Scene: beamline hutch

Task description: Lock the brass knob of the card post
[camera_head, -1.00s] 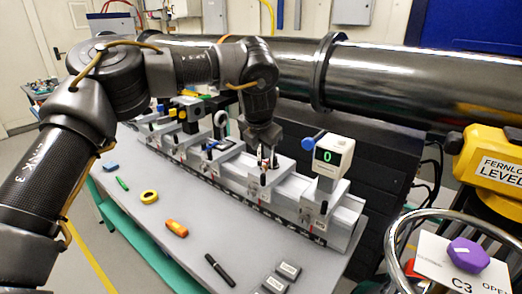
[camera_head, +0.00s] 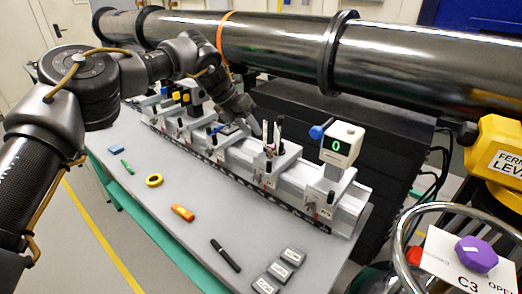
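The card post (camera_head: 279,134) appears to be the slim upright piece on a carriage of the grey rail, left of the box with the green "0". A small brownish part low on it (camera_head: 270,150) may be the brass knob; it is too small to tell its setting. My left arm reaches in from the left, and my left gripper (camera_head: 257,127) is close beside the post on its left. Its fingers are small and partly hidden, so I cannot tell their opening or any contact. My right gripper is out of view.
The white box with a blue knob (camera_head: 343,144) stands on the rail's right end. A dark beam pipe (camera_head: 270,43) runs behind. A blue block, green pen, yellow ring (camera_head: 154,181), orange item (camera_head: 182,213), black marker (camera_head: 225,255) and grey blocks lie on the front table.

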